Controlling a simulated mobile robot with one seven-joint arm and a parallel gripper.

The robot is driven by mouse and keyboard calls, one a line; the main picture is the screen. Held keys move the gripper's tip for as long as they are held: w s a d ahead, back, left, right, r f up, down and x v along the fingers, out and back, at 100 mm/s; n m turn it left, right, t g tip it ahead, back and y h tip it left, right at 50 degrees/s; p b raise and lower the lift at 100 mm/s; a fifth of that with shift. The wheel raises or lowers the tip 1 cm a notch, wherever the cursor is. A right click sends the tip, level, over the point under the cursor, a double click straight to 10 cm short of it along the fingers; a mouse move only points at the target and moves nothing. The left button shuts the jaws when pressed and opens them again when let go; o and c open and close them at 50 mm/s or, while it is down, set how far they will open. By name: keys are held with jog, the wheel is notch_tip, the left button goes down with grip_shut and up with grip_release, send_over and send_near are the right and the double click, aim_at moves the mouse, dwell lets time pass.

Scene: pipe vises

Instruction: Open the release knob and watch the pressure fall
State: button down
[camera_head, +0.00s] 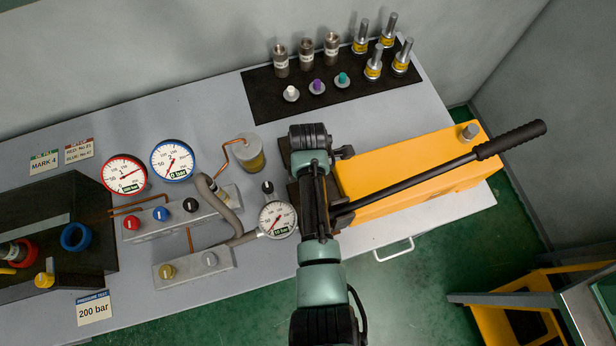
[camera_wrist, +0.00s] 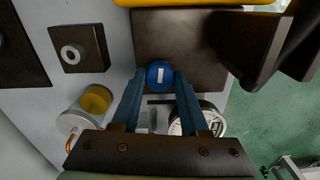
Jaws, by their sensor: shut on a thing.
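In the wrist view my gripper (camera_wrist: 160,86) has its two blue fingers shut on a round blue release knob (camera_wrist: 159,68) with a white stripe. The knob sits at a dark block (camera_wrist: 205,28) on the yellow hand pump. In the head view my arm hides the knob and fingertips. The yellow pump (camera_head: 390,184) has a long black lever (camera_head: 415,180) slanting up to the right. A white-faced pressure gauge (camera_head: 277,220) stands just left of my arm; its small green readout is hard to read. It is partly hidden in the wrist view (camera_wrist: 210,121).
Left are a red-rimmed gauge (camera_head: 125,174), a blue-rimmed gauge (camera_head: 172,160) reading 0 bar, and a valve manifold (camera_head: 180,218) with coloured knobs. Fittings stand on a black mat (camera_head: 262,100) at the back. A "200 bar" card (camera_head: 94,308) lies front left. A yellow-framed stand is on the floor at right.

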jog(key=shift+w+r, duration=0.1)
jog(key=shift+c, duration=2.1)
grip_release()
notch_tip(320, 180, up, 13)
jog(key=b, duration=0.2)
